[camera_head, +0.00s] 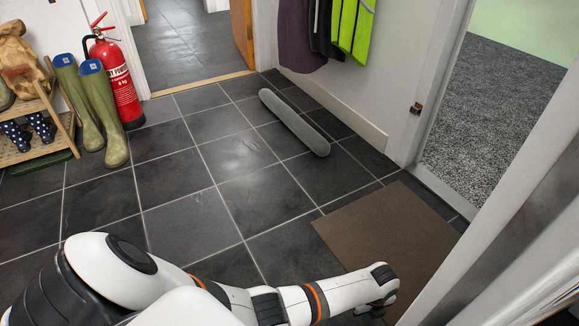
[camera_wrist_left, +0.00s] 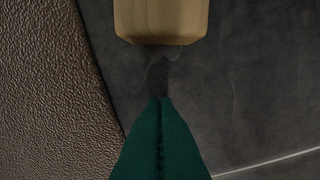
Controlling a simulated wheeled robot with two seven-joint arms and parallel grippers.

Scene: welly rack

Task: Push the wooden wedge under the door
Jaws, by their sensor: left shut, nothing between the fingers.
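The wooden wedge (camera_wrist_left: 160,18) is a tan block at the top of the left wrist view, cut off by the picture's edge. My left gripper (camera_wrist_left: 159,102) is shut and empty, its green fingers together and pointing at the wedge's near end. A small dark patch lies between them; I cannot tell whether they touch. In the head view my left gripper (camera_head: 378,306) is low over the brown mat, partly hidden by its own wrist. The wedge is hidden there. The white door (camera_head: 510,235) slants across the right foreground; its lower edge is out of sight. My right gripper is not in view.
The brown doormat (camera_head: 375,225) also shows in the left wrist view (camera_wrist_left: 45,100). A grey draught roll (camera_head: 294,122) lies on the dark tiles. Green wellies (camera_head: 92,110), a shoe rack (camera_head: 40,152) and a red extinguisher (camera_head: 116,80) stand at left. The middle tiles are clear.

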